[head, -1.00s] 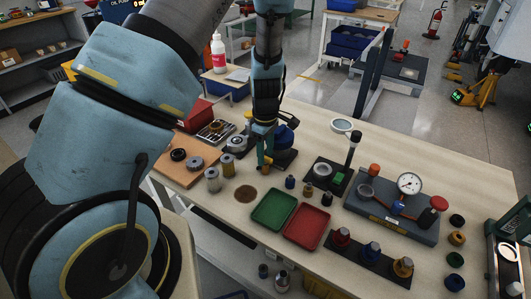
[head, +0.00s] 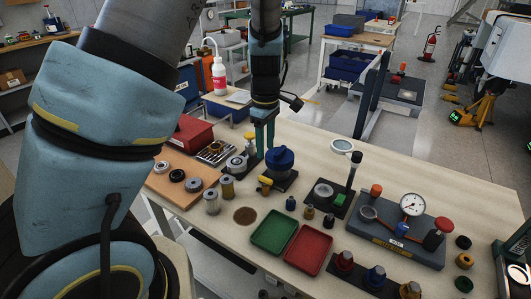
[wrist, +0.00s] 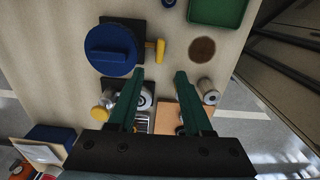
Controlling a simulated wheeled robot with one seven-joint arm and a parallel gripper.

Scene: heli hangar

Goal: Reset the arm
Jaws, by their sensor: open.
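My gripper (head: 265,136) points down above the back left part of the workbench (head: 350,150). In the wrist view its two green fingers (wrist: 159,80) are spread apart with nothing between their tips. Beyond the fingertips is a blue-topped device (head: 280,160), also in the wrist view (wrist: 110,48), with a yellow handle (wrist: 155,52) at its side. The gripper is apart from it. The upper arm fills the left of the head view.
Green (head: 273,230) and red (head: 309,248) trays lie at the bench front. Metal cylinders (head: 211,201) stand left of them. Bare bench shows behind the gauge fixture.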

